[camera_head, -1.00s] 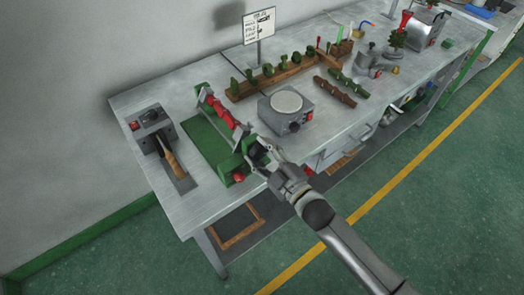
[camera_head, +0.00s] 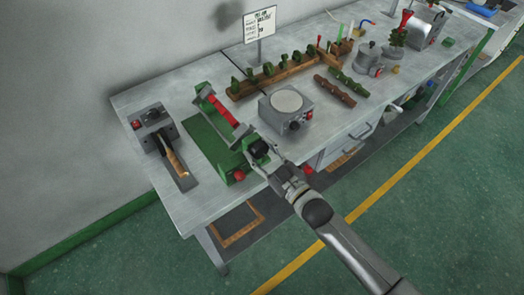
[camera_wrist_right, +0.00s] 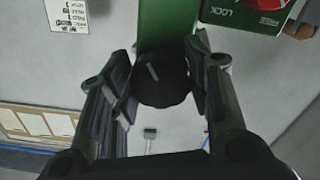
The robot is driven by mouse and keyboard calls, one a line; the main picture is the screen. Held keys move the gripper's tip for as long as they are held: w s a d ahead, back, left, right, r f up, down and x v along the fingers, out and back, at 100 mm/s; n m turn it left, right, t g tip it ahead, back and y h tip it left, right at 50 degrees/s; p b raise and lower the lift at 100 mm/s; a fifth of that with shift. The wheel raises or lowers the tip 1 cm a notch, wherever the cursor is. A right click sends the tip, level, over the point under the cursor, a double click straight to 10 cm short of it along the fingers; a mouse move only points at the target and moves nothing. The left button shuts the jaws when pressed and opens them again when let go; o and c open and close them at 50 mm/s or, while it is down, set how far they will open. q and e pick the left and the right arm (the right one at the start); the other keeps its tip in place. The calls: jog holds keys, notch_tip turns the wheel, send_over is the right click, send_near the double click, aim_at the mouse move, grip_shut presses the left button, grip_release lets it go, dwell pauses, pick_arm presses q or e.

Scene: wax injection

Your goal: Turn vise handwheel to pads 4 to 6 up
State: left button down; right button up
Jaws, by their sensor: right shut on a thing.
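The vise stands at the table's front left on a green base plate (camera_head: 207,139). Its tilted grey bar (camera_head: 236,127) carries a red strip (camera_head: 219,109) between two green end supports. Pad numbers cannot be read. The black handwheel (camera_head: 259,148) is at the bar's near end. My right gripper (camera_head: 262,160) is shut on this handwheel at the table's front edge. In the right wrist view the round black handwheel (camera_wrist_right: 162,84), with a pale mark on its face, sits between the two fingers of my right gripper (camera_wrist_right: 160,78). My left gripper is not in view.
A green lock housing (camera_wrist_right: 238,14) with a red knob (camera_head: 239,175) is beside the handwheel. A grey round-topped device (camera_head: 286,106) stands to the right. A grey heater box with a tool (camera_head: 152,120) is on the left. A wooden rack (camera_head: 265,83) is behind.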

jog(key=shift+s+f+m, duration=0.1)
jog(key=shift+f+m, duration=0.05)
jog(key=shift+m, duration=2.35)
jog(key=shift+a+m, duration=0.1)
jog(key=shift+m, duration=0.5)
jog(key=o, duration=1)
jog(key=shift+s, duration=0.1)
jog(key=v, duration=1.2)
